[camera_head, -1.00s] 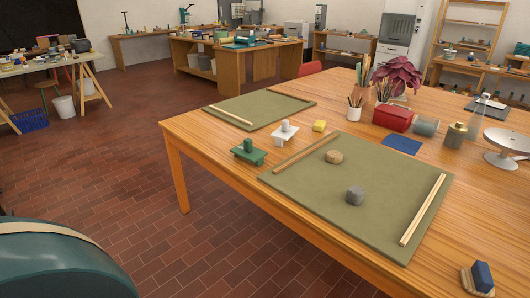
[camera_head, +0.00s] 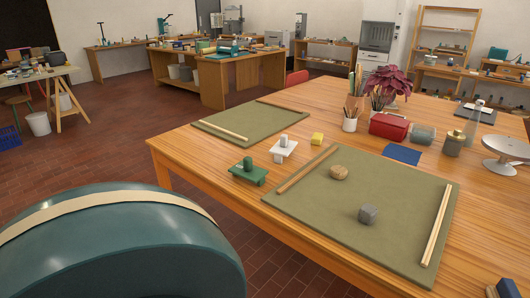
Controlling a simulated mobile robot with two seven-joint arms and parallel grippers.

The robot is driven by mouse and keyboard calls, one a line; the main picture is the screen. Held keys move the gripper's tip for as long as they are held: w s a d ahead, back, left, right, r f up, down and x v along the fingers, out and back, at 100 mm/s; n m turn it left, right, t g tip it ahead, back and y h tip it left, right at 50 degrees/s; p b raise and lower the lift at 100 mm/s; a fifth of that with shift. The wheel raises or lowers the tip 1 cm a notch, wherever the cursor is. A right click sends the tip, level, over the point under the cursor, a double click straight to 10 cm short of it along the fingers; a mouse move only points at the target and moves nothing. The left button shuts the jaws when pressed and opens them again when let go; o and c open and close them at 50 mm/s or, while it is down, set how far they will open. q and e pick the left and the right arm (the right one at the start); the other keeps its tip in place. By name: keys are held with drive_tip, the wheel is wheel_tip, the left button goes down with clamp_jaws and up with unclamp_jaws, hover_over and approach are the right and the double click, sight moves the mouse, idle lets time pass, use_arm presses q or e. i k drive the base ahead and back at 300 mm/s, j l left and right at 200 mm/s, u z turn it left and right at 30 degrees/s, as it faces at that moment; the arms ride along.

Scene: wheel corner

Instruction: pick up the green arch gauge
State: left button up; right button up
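The green arch gauge (camera_head: 249,172) stands on the wooden table (camera_head: 176,151) near its left front edge. It is a small green block on legs with an upright dark green knob on top. A similar white piece (camera_head: 283,150) with a grey knob stands just behind it to the right. A large teal rounded part of my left arm with a cream band fills the lower left, in front of the table and apart from the gauge. Neither gripper is in view.
A green mat (camera_head: 310,205) with a tan stone (camera_head: 339,172), a grey block (camera_head: 368,214) and wooden strips lies right of the gauge. Another mat (camera_head: 270,117) lies behind. A yellow block (camera_head: 317,139) and a red box (camera_head: 389,127) stand further back.

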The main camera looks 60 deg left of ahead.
sight(244, 169)
drive_tip(key=k+j+z, duration=0.15)
drive_tip(key=j, duration=0.2)
drive_tip(key=j+z, duration=0.1)
drive_tip(key=j, duration=0.25)
drive_tip(key=k+j+z, duration=0.15)
drive_tip(key=j, duration=0.2)
drive_tip(key=k+j, duration=0.1)
drive_tip(key=j, duration=0.25)
drive_tip(key=k+j, duration=0.15)
drive_tip(key=j, duration=0.2)
drive_tip(key=k+j+z, duration=0.1)
drive_tip(key=j, duration=0.25)
drive_tip(key=k+j, duration=0.15)
drive_tip(key=j, duration=0.25)
drive_tip(key=k+j, duration=0.15)
drive_tip(key=j, duration=0.15)
drive_tip(key=k+j, duration=0.1)
drive_tip(key=j, duration=0.25)
drive_tip(key=j+z, duration=0.05)
